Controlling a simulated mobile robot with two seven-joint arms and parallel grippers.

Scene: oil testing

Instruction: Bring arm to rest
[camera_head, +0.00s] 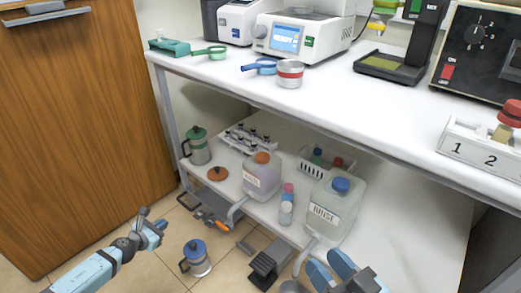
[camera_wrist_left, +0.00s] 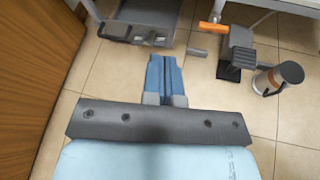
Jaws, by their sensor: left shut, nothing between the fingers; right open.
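My left arm comes in from the lower left in the head view. Its gripper (camera_head: 155,230) is shut and empty, over the tiled floor in front of the wooden cabinet. In the left wrist view its two blue fingers (camera_wrist_left: 165,78) lie together with nothing between them, pointing over floor tiles. My right gripper (camera_head: 332,270) shows at the bottom of the head view, blue fingers apart, in front of the lower shelf and below the rinse jug. Most of the right arm is out of view.
A wooden cabinet (camera_head: 75,130) stands at left. The white bench (camera_head: 345,95) holds instruments. The lower shelf holds a waste jug (camera_head: 262,180), a rinse jug (camera_head: 334,212) and a green-topped pitcher (camera_head: 197,148). A blue-lidded pitcher (camera_head: 196,260) is beside my left gripper.

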